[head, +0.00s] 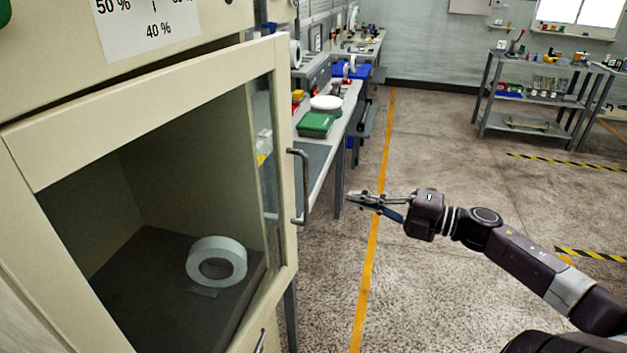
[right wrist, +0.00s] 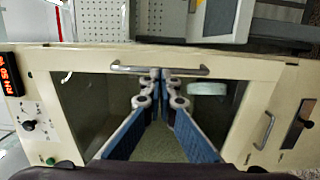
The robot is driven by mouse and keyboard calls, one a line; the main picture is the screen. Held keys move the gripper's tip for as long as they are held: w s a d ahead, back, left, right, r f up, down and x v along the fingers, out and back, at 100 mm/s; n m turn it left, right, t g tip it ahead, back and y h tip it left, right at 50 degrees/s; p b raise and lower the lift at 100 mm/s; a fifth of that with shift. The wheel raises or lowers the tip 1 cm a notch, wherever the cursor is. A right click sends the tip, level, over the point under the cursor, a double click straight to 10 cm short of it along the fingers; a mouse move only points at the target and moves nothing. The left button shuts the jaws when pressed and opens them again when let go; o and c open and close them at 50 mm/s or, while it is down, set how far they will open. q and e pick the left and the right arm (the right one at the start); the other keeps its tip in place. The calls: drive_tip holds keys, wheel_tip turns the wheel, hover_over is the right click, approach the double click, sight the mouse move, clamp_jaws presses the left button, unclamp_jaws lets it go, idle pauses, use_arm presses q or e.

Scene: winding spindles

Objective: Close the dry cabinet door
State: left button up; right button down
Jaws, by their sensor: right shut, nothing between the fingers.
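The dry cabinet's cream door (head: 150,98) has a glass pane and fills the left of the head view. It stands ajar: bench items show through the pane beyond the cabinet's inner side wall. Its metal bar handle (head: 303,187) is on the right edge, and also shows in the right wrist view (right wrist: 160,69). A white tape roll (head: 217,262) lies inside on the dark floor. My right gripper (head: 352,199) is shut and empty, apart from the handle and to its right. In the right wrist view its fingertips (right wrist: 162,80) point toward the door. My left gripper is out of view.
A workbench (head: 322,160) with a green box (head: 315,124) and other items stands behind the cabinet. A second handle (right wrist: 264,131) shows in the right wrist view. A grey shelf (head: 530,95) stands far right. The floor around my right arm is clear.

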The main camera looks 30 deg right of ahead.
sight(305, 185)
drive_tip(key=shift+p+x, duration=0.75)
drive_tip(key=shift+x, duration=5.75)
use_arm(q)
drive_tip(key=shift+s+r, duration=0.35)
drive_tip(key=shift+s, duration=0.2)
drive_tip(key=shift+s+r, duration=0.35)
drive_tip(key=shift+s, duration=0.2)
use_arm(e)
drive_tip(key=shift+w, duration=0.1)
